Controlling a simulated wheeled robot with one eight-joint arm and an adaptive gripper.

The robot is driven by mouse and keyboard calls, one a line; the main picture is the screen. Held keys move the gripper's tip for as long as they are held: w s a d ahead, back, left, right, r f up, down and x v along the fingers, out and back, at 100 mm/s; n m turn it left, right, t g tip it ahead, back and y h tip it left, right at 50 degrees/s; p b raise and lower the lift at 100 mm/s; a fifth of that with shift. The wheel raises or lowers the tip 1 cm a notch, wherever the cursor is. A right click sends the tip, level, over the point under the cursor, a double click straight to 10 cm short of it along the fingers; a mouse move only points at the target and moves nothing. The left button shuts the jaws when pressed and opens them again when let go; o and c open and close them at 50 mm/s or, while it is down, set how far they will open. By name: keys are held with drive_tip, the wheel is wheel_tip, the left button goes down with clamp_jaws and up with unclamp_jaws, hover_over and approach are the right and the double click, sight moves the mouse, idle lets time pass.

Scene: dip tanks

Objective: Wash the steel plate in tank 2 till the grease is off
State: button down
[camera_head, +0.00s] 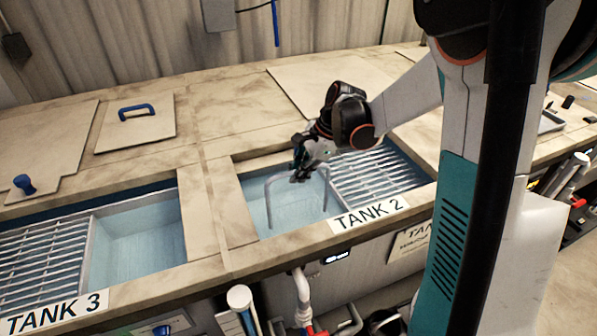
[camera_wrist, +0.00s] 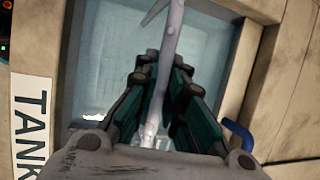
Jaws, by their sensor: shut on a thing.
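My gripper (camera_head: 301,172) is over the open left part of tank 2 (camera_head: 297,212), with its wrist reaching in from the right. Its fingers, seen in the wrist view (camera_wrist: 155,92), are shut on a pale grey bent rod (camera_head: 270,205). The rod has a flat top and two legs running down into the tank; it also shows between the fingers in the wrist view (camera_wrist: 165,50). I cannot make out the steel plate or any grease in either view. I cannot tell what the rod's lower ends join.
A slatted grate (camera_head: 378,172) covers the right part of tank 2. Tank 3 (camera_head: 140,245) is at left, with its own grate (camera_head: 45,255). A lid with a blue handle (camera_head: 137,112) lies on the counter behind. The tank 2 label (camera_head: 370,214) is on the front rim.

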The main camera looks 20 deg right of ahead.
drive_tip(key=shift+d, duration=0.1)
drive_tip(key=shift+d, duration=1.15)
drive_tip(key=shift+a+b, duration=0.35)
drive_tip(key=shift+a, duration=2.1)
drive_tip(key=shift+d, duration=1.25)
